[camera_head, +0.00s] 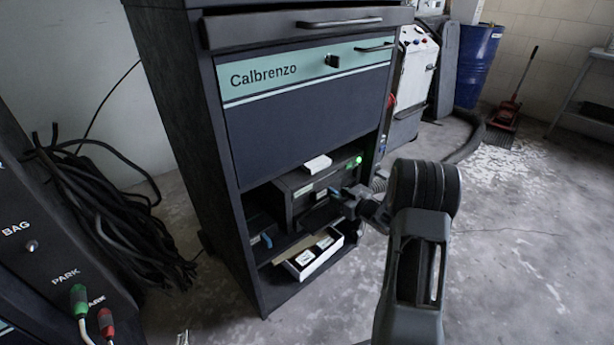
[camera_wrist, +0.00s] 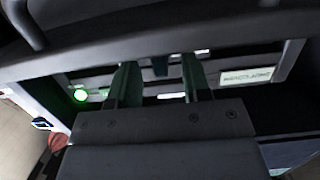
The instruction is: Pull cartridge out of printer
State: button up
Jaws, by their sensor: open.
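The printer (camera_head: 300,197) is a dark grey box on the lower shelf of the cabinet, with a lit green light at its right front. In the wrist view its front shows upside down, with a pale label (camera_wrist: 246,76) and the green light (camera_wrist: 81,95). My gripper (camera_head: 347,194) is at the printer's front; in the wrist view its two fingers (camera_wrist: 159,62) are apart and point at the front. A small dark bluish piece (camera_wrist: 160,67) shows between the fingertips, possibly the cartridge; I cannot tell whether they touch it.
The dark cabinet (camera_head: 300,125) has a closed panel above the printer. A small white box (camera_head: 317,164) lies on the printer. Below is an open white tray (camera_head: 318,266) with small items. A dark item with a blue end (camera_head: 267,240) lies left of it. Black cables (camera_head: 115,215) hang left.

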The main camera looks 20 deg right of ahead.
jog(key=p+v, duration=0.4)
jog(key=v, duration=0.9)
jog(key=a+r+m+g+h+p, duration=0.2)
jog(key=r+h+p, duration=0.3)
jog(key=r+p, duration=0.65)
jog(key=a+r+m+g+h+p, duration=0.15)
jog(key=r+h+p, duration=0.35)
jog(key=r, duration=1.2)
jog(key=s+a+r+m+g+y+p, duration=0.1)
jog(key=s+a+r+g+y+p, duration=0.2)
jog(key=s+a+r+g+p, duration=0.4)
jog(key=s+a+r+p, duration=0.6)
jog(key=s+a+r, duration=0.1)
jog(key=s, duration=0.3)
jog(key=shift+a+r+y, duration=0.3)
jog(key=shift+a+r, duration=0.1)
jog(key=shift+r, duration=0.15)
jog(key=shift+s, duration=0.15)
jog(key=shift+c, duration=0.3)
